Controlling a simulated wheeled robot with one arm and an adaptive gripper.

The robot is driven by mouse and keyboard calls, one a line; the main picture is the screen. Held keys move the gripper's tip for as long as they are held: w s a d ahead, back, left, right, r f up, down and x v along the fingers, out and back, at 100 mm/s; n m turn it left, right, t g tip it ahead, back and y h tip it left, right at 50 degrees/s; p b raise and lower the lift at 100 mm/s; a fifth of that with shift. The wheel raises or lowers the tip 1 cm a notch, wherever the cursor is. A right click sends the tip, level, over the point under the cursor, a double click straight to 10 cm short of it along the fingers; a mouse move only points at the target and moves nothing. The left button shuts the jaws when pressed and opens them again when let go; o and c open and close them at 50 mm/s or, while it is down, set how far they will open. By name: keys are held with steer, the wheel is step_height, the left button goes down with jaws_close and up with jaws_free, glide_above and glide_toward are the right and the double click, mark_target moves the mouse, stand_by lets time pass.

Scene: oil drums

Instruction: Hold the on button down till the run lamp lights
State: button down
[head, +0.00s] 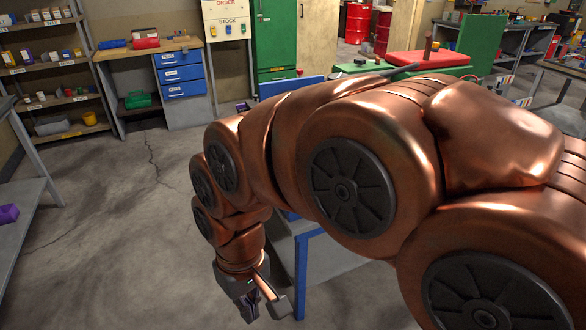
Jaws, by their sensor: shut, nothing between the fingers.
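My gripper (262,303) hangs at the bottom centre of the head view, pointing down beside a blue-legged table. It is shut and empty, and nothing touches its fingers that I can see. I cannot make out an on button or a run lamp in this view. A green machine or bench with a red top (428,58) stands behind my arm, and my arm hides much of it. Whether the button or the lamp is on it, I cannot tell.
The blue-legged table (300,275) is close to my gripper, partly behind my arm. A workbench with blue drawers (183,75), shelves (45,65) and a green cabinet (275,40) line the back. Red drums (357,24) stand farther off. The concrete floor (110,230) at left is clear.

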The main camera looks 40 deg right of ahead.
steer(key=w+d+r+m+t+b, duration=0.1)
steer(key=w+d+m+t, duration=0.1)
steer(key=w+d, duration=0.5)
steer(key=w+d+r+m+t+y, duration=0.1)
steer(key=w+d+r+t, duration=0.1)
steer(key=w, duration=0.9)
steer(key=w+d+r+m+t+b, duration=0.15)
steer(key=w+d, duration=0.35)
steer(key=w, duration=0.5)
steer(key=w+d+f+m+t+h, duration=0.1)
steer(key=w+d+m+t+h, duration=0.1)
steer(key=d, duration=1.3)
steer(key=w+d+f+m+t+h, duration=0.1)
steer(key=d+m, duration=0.4)
steer(key=d, duration=1)
steer(key=shift+w+d+t+h, duration=0.25)
steer(key=shift+w+t+h, duration=0.15)
steer(key=shift+w+t, duration=0.4)
steer(key=shift+w+f, duration=0.1)
step_height(320, 180, down, 8)
steer(key=b, duration=0.2)
steer(key=shift+r+b, duration=0.2)
steer(key=shift+b, duration=0.15)
steer(key=shift+f+b, duration=0.3)
steer(key=shift+f, duration=0.25)
